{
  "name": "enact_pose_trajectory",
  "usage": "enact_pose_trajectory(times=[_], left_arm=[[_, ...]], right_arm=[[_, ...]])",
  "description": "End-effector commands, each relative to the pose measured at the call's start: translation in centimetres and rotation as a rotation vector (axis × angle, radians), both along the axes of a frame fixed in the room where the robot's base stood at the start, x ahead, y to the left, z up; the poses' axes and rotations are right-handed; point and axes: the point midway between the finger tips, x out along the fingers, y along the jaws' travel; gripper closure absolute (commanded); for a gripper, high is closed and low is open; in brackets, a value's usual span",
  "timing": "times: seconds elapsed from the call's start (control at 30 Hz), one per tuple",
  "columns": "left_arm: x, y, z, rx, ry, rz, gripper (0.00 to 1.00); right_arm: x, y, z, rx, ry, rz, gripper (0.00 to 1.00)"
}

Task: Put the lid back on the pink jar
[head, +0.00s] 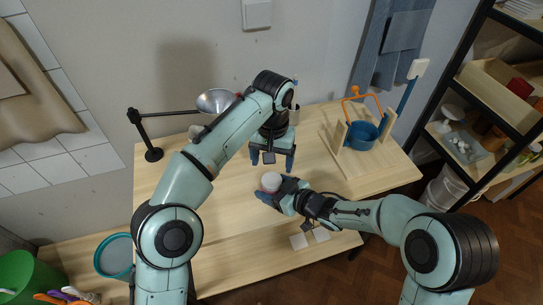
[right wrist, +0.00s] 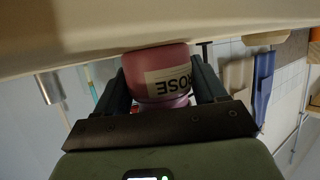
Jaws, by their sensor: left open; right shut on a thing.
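The pink jar (head: 264,189) is near the middle of the wooden table, with a pale, whitish round top. In the right wrist view the jar (right wrist: 165,72) shows a label reading "ROSE" upside down, and it sits between both fingers against or very near the tabletop. My right gripper (head: 272,191) is shut on the jar from the right. My left gripper (head: 272,160) is open, points down, and is just behind and above the jar, apart from it. I cannot tell whether the pale top is a lid; no separate lid is clearly seen.
A blue pot (head: 362,136) with an orange handle stands in a wooden frame at the table's right. A metal funnel (head: 215,101) hangs from a black stand (head: 146,136) at the back left. The bare tabletop (head: 235,215) is clear left of the jar. A shelf (head: 476,165) stands far right.

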Motion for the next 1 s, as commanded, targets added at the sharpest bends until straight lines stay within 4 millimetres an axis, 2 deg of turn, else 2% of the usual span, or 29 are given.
enact_pose_trajectory(times=[0.2,0.43,0.6,1.0], left_arm=[[0.00,0.08,0.44,-0.002,0.001,0.482,0.20],[-0.02,0.14,0.77,-0.003,0.001,0.844,0.20],[-0.01,0.19,0.86,-0.002,0.001,0.956,0.20],[-0.01,0.21,0.69,-0.001,0.001,0.971,0.20]], right_arm=[[0.02,-0.01,0.02,0.000,0.000,0.000,1.00],[0.01,0.00,0.01,0.000,0.000,0.000,1.00],[0.01,0.00,0.02,0.000,0.000,0.000,1.00],[0.01,0.00,0.01,0.000,0.000,0.000,1.00]])
